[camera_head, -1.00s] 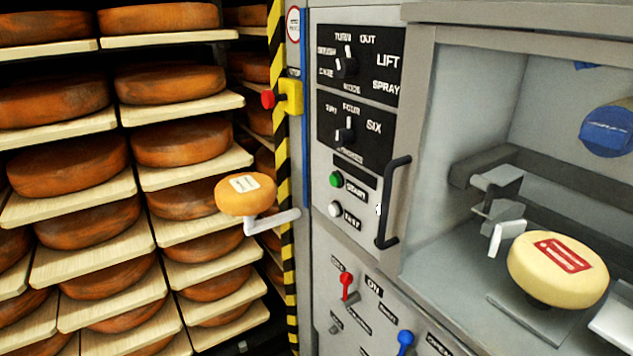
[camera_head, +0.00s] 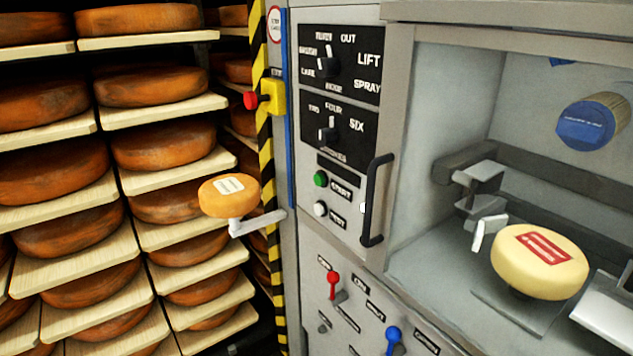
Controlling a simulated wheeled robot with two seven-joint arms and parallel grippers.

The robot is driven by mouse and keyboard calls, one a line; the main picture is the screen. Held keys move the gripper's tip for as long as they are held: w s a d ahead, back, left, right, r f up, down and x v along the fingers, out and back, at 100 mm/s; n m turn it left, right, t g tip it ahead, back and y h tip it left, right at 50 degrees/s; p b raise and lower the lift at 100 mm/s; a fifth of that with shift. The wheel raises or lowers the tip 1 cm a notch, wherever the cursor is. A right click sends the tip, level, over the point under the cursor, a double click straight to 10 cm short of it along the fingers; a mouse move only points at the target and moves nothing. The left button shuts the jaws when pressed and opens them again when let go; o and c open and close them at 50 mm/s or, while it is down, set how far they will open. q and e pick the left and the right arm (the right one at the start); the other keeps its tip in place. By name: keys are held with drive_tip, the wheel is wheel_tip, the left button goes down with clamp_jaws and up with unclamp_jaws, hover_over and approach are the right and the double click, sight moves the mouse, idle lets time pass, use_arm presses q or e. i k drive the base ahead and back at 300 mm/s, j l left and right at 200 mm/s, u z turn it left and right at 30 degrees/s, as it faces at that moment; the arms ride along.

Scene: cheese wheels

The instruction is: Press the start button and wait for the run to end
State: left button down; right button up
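The green start button (camera_head: 320,179) sits on the grey machine's front panel, beside a dark label. A white button (camera_head: 320,208) is just below it. Above them are two black dial panels, an upper mode dial (camera_head: 327,64) and a lower dial (camera_head: 328,133). A pale yellow cheese wheel (camera_head: 525,279) with a red label rests on a support in the open chamber at the right. A smaller orange cheese (camera_head: 212,203) with a white label sits on a grey arm left of the panel. I see neither of my grippers, and nothing touches the start button.
A black vertical handle (camera_head: 374,200) stands out right of the buttons. A red lever (camera_head: 333,285) and a blue lever (camera_head: 393,338) are lower down. A yellow box with a red stop button (camera_head: 250,100) is on the striped post. Shelves of brown cheese wheels fill the left.

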sight(318, 179)
drive_tip(key=i+j+z, duration=0.1)
drive_tip(key=j+z, duration=0.25)
drive_tip(key=j, duration=0.9)
drive_tip(key=j+z, duration=0.35)
drive_tip(key=j, duration=0.9)
